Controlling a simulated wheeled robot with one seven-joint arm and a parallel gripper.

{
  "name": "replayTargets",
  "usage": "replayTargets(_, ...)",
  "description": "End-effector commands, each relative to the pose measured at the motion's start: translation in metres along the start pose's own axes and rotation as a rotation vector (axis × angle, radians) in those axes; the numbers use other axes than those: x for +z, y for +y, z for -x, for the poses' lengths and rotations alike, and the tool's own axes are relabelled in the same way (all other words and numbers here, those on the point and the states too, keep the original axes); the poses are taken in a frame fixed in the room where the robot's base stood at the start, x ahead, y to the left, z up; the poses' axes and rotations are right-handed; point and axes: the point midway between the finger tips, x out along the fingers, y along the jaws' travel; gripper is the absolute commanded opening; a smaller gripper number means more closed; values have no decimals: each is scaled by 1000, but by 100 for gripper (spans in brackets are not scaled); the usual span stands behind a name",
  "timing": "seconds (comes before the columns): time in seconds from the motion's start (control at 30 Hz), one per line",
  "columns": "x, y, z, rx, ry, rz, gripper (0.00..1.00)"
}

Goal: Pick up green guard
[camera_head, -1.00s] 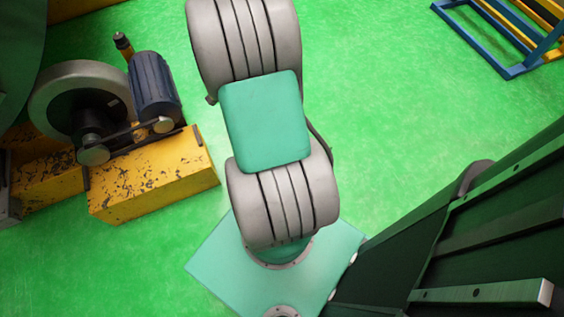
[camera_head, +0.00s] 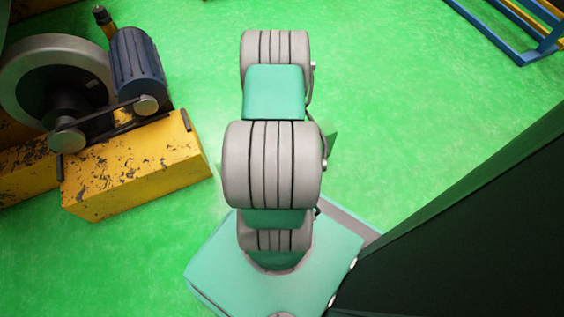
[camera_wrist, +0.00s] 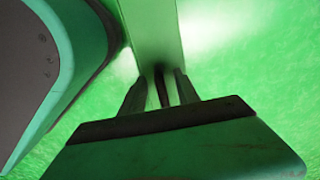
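A green guard (camera_wrist: 150,28) shows in the wrist view as a flat translucent panel that stretches away from my fingertips. My gripper (camera_wrist: 160,80) has its two fingers at the panel's near end, one at each side, and appears shut on it. The exact contact is hard to see in the glare. In the head view my gripper is hidden behind my arm. A dark green corner (camera_head: 330,143) sticks out to the right of the arm there, likely part of the guard.
A yellow, worn machine base (camera_head: 135,170) with a blue motor (camera_head: 138,68) and a large grey wheel (camera_head: 50,80) stands at left in the head view. A blue and yellow rack (camera_head: 525,30) is at top right. Green floor between them is clear.

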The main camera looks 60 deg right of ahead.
Motion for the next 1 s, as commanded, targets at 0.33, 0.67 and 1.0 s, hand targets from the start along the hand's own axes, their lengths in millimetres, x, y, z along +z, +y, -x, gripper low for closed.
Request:
replayTargets(0.33, 0, 0, 2, -1, 0, 1, 17)
replayTargets(0.67, 0, 0, 2, 0, 0, 2, 0)
replayTargets(1.0, 0, 0, 2, 0, 0, 2, 0)
